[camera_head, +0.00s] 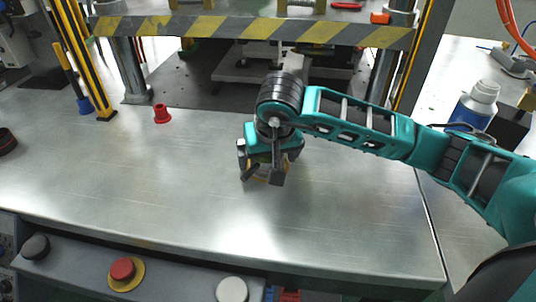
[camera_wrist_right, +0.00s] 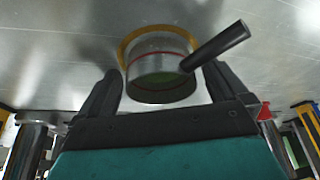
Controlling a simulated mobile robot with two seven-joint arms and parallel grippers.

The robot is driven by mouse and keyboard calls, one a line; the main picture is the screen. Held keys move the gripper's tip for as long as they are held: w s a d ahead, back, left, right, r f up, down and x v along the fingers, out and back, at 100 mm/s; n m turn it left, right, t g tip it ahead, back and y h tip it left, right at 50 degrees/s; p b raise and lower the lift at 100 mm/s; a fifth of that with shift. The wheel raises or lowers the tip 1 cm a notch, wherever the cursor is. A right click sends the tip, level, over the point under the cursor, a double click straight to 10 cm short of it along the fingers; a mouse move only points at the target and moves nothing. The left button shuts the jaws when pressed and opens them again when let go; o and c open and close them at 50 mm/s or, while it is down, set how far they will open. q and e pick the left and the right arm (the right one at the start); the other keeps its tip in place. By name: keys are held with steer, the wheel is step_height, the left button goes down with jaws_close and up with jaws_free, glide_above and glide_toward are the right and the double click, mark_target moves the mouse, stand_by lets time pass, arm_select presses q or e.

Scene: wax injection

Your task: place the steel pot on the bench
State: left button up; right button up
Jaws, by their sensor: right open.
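The steel pot (camera_wrist_right: 160,72) shows in the right wrist view as a short shiny cylinder with a thin red line around it and a dark handle pointing right. A yellow ring (camera_wrist_right: 128,42) shows around its far end, by the bench surface. In the head view the pot is mostly hidden under my right gripper (camera_head: 264,176), and part of its dark handle (camera_head: 250,173) seems to show. My right gripper is open, with its two fingers on either side of the pot; I cannot tell whether they touch it. The metal bench (camera_head: 130,175) lies below. My left gripper is not in view.
A red funnel-like cup (camera_head: 162,114) stands on the bench at left. A striped press frame (camera_head: 250,30) spans the back. A white and blue bottle (camera_head: 475,105) stands at right. Buttons (camera_head: 123,270) line the front panel.

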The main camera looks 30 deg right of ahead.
steer(key=p+v, duration=0.1)
steer(key=v, duration=1.1)
steer(key=shift+r, duration=0.1)
steer(key=shift+a, duration=0.1)
